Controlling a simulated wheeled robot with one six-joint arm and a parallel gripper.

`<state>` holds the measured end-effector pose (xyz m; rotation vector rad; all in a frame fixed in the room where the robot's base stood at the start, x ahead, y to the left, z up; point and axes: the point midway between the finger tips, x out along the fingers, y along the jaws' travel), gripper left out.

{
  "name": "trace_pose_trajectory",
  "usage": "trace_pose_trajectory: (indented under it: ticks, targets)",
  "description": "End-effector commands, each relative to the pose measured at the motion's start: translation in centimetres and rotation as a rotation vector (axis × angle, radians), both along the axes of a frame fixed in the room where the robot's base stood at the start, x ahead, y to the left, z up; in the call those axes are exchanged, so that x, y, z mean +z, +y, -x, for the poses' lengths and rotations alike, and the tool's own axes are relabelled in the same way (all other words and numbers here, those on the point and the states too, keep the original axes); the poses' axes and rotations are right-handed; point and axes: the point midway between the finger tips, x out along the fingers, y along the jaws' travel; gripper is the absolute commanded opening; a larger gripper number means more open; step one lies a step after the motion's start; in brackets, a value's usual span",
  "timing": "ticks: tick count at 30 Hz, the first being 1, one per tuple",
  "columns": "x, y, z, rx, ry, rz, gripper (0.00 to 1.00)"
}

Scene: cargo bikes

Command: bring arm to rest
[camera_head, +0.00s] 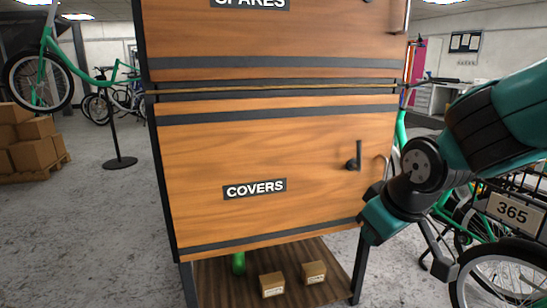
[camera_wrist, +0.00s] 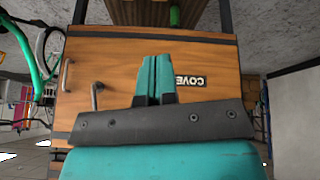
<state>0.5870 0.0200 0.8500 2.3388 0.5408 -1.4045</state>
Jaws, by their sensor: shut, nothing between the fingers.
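My gripper (camera_wrist: 156,62) shows in the wrist view with its two teal fingers together and nothing between them. It points toward the wooden cabinet front. My arm (camera_head: 480,130) reaches in from the right in the head view, its wrist end by the cabinet's lower right edge. I cannot make out the fingertips there. The COVERS door (camera_head: 270,160) looks shut, with a dark handle (camera_head: 354,158) at its right; the handle also shows in the wrist view (camera_wrist: 97,92), where the label is upside down. The fingers look apart from the handle.
Two small cardboard boxes (camera_head: 272,285) (camera_head: 314,272) and a green object (camera_head: 239,263) sit on the cabinet's bottom shelf. A bike with a 365 plate (camera_head: 513,211) stands close by my arm at right.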

Motion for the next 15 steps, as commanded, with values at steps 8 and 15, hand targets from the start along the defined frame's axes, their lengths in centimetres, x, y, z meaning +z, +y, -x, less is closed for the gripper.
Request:
trace_pose_trajectory:
  ticks: [8,15]
  targets:
    - [1.8,2.2,14.9,0.105,0.338,-0.18,0.0]
    - [6.9,2.5,18.8,0.15,0.428,-0.199,0.0]
